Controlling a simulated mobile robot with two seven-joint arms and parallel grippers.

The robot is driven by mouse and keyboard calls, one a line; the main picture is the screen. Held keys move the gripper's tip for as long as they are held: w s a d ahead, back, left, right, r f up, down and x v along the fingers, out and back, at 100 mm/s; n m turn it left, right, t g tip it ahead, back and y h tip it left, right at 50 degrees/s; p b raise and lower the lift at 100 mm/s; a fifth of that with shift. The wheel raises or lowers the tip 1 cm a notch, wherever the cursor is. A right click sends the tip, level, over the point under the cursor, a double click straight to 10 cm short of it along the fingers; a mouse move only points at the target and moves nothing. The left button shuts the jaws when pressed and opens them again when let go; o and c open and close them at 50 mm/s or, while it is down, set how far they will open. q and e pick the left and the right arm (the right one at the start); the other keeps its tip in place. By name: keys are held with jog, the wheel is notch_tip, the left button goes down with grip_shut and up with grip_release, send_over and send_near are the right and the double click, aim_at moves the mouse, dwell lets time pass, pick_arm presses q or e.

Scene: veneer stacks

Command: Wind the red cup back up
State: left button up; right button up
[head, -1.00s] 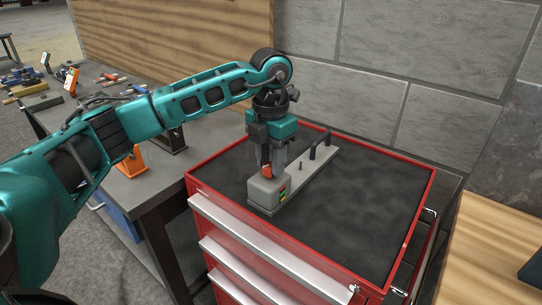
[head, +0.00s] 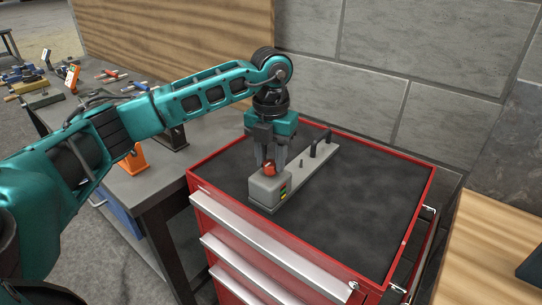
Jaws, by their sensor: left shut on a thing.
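The red cup (head: 270,169) is a small red-orange piece at the top of a grey block-shaped device (head: 264,189). The device sits at the near end of a long grey base plate (head: 305,170) with dark upright posts, on the red tool cabinet's dark top. My left gripper (head: 270,164) points straight down over the device, with its fingers shut on the red cup. The fingers partly hide the cup. My right gripper is not in view.
The cabinet's dark top (head: 358,205) is clear to the right of the plate. A grey workbench (head: 120,180) with an orange part (head: 131,162) and several tools stands at left. A block wall (head: 410,60) rises behind.

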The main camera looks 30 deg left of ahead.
aim_at(271, 162)
pick_arm(q)
jog(key=o, duration=1)
jog(key=shift+o, duration=0.2)
jog(key=shift+r, duration=0.1)
notch_tip(271, 162, up, 13)
jog(key=shift+f, duration=0.2)
